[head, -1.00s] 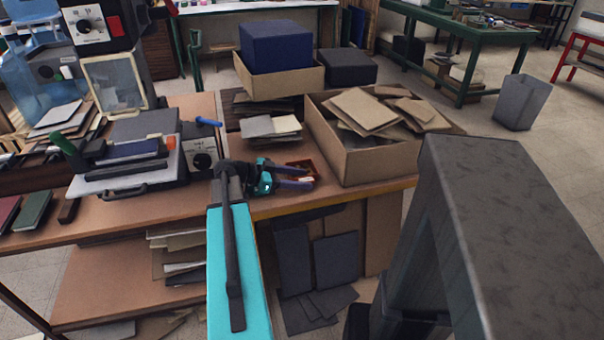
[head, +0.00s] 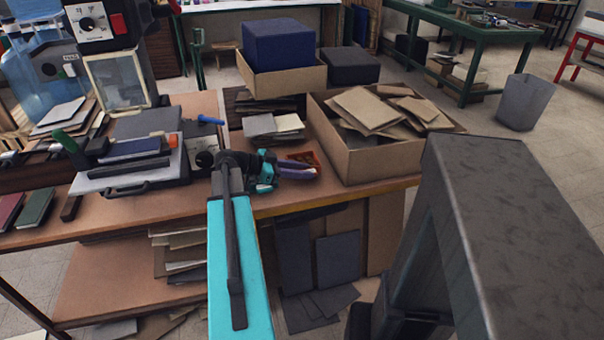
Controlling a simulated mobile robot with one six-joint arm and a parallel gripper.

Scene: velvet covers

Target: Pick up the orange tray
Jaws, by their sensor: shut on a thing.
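The orange tray (head: 312,158) is a small open tray on or just above the workbench, left of the big cardboard box. My gripper (head: 308,173) reaches it from the left with dark purple-grey fingers. It is shut on the near side of the tray. The fingers hide part of the tray's near edge. I cannot tell for sure whether the tray's underside is clear of the bench.
A cardboard box (head: 363,158) full of boards stands close to the right of the tray. Stacked boards (head: 273,126) lie behind it. The bench's front edge is close.

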